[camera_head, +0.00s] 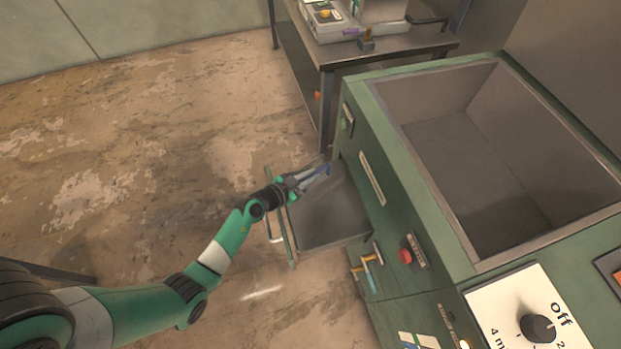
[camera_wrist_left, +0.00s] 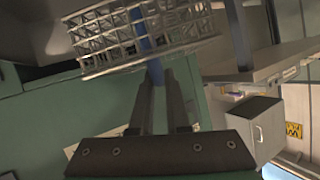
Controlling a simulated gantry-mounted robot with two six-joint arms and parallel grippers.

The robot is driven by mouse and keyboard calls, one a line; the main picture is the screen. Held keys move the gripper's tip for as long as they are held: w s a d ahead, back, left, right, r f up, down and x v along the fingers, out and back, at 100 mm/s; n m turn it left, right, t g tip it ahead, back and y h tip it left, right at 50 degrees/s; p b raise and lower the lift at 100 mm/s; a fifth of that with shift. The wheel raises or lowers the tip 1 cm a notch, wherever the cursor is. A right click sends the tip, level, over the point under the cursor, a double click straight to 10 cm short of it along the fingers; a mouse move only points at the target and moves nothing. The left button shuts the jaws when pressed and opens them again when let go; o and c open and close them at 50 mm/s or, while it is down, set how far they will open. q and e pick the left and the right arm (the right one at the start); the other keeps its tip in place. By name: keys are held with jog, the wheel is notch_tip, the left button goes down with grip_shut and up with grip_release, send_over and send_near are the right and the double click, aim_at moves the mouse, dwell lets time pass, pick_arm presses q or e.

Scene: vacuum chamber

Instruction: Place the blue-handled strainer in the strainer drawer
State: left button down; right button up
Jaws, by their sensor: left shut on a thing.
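My left gripper (camera_head: 312,178) is shut on the blue handle of the strainer (camera_head: 323,171), over the far part of the open drawer (camera_head: 330,222). The drawer juts out from the front of the green machine, and its visible floor looks bare. In the left wrist view the strainer's wire basket (camera_wrist_left: 190,32) lies beyond the fingertips, with its blue handle between the fingers (camera_wrist_left: 158,88). In the head view the basket is hard to make out. I cannot tell whether the strainer touches the drawer. My right gripper is not in view.
The green machine (camera_head: 395,205) has a deep open basin (camera_head: 480,170) on top. Its front carries a red button (camera_head: 405,256) and a blue-and-yellow part (camera_head: 369,268) beside the drawer. A metal table (camera_head: 375,48) stands behind. The floor to the left is clear.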

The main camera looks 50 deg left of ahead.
pick_arm(q)
jog(key=shift+f, duration=0.55)
jog(key=c, duration=0.9)
grip_release()
jog(key=shift+r, duration=0.2)
jog(key=shift+s+r+p, duration=0.85)
jog(key=shift+r+p, duration=0.2)
jog(key=shift+r, duration=0.1)
jog(key=p+v, duration=0.4)
jog(key=v, duration=0.6)
jog(key=shift+f+p, duration=0.3)
jog(key=shift+f, duration=0.05)
